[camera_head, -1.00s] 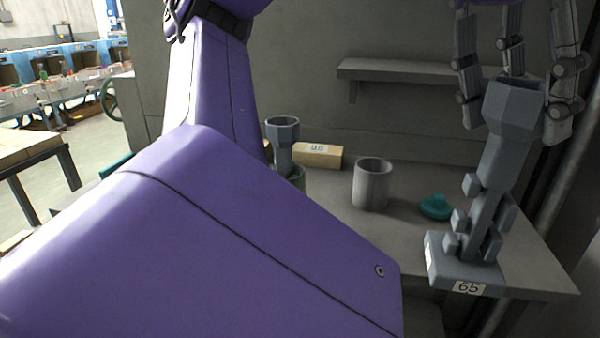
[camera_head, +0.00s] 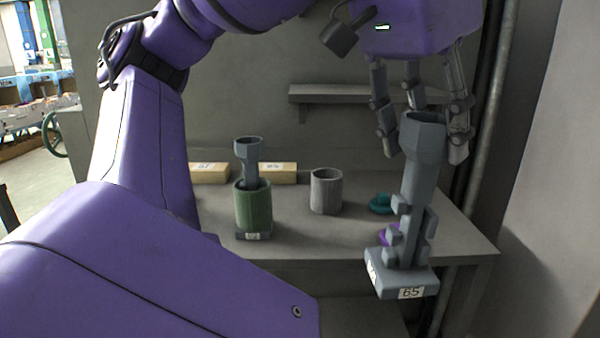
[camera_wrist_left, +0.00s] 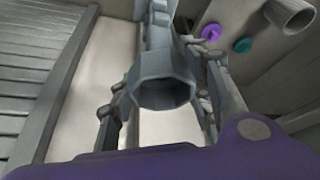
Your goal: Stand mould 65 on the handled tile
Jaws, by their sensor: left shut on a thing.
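Mould 65 (camera_head: 418,190) is a tall grey piece with a funnel cup on top, side blocks and a flat base labelled 65. It is nearly upright, and its base shows in front of the bench's front edge, apparently in the air. In the left wrist view the cup (camera_wrist_left: 162,85) of the mould shows between the fingers (camera_wrist_left: 160,110). I cannot pick out a handled tile for sure. A teal knobbed piece (camera_head: 381,204) and a purple piece (camera_head: 388,236), partly hidden by the mould, lie on the bench.
The bench (camera_head: 310,235) also holds a grey open cylinder (camera_head: 326,191), a green cylinder (camera_head: 254,207) with another grey mould (camera_head: 248,150) in it, and two labelled tan blocks (camera_head: 279,174) (camera_head: 209,174). A wall shelf (camera_head: 345,94) is behind. A vertical pipe (camera_head: 490,120) stands at the right.

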